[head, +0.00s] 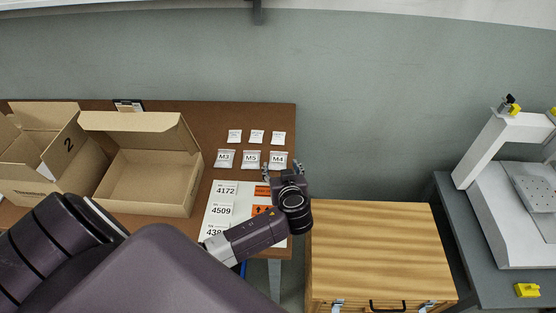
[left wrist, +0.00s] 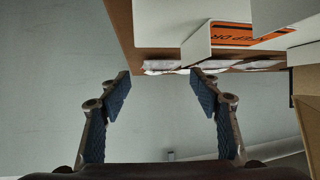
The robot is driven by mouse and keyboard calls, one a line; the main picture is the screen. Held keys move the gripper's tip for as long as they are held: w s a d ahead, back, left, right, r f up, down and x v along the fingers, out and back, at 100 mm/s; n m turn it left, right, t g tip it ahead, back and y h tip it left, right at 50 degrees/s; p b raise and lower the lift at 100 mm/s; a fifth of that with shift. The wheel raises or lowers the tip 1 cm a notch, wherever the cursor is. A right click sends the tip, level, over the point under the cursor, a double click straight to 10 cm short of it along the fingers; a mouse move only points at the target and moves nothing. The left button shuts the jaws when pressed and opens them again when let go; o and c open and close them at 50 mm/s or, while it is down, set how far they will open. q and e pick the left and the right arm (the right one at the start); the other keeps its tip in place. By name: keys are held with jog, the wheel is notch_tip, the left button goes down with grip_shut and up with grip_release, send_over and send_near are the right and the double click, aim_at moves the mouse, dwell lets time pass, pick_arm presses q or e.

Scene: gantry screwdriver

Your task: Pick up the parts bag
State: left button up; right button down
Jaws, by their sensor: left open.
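Small white parts bags lie in two rows on the brown table. The front row holds the M3 bag (head: 225,158), the M5 bag (head: 251,159) and the M4 bag (head: 279,159). Three smaller packets (head: 256,136) lie behind them. My left gripper (head: 282,169) is open, with its fingers just in front of the M4 bag. In the left wrist view my open left gripper (left wrist: 162,82) has nothing between its fingers, and a pale bag (left wrist: 160,66) lies just beyond the fingertips. I cannot read its label there. My right gripper is not in view.
An open cardboard box (head: 150,180) and a second box marked 2 (head: 50,160) stand at the left. A white label sheet (head: 222,202) with orange stickers lies near my arm. A wooden case (head: 375,250) stands right of the table, and a gantry machine (head: 510,150) is farther right.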

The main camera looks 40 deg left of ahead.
aim_at(278, 159)
pick_arm(q)
jog(key=shift+p+x, duration=0.4)
jog(key=shift+x, duration=1.95)
jog(key=shift+a+r, duration=0.15)
jog(key=shift+c, duration=0.5)
jog(key=c, duration=1)
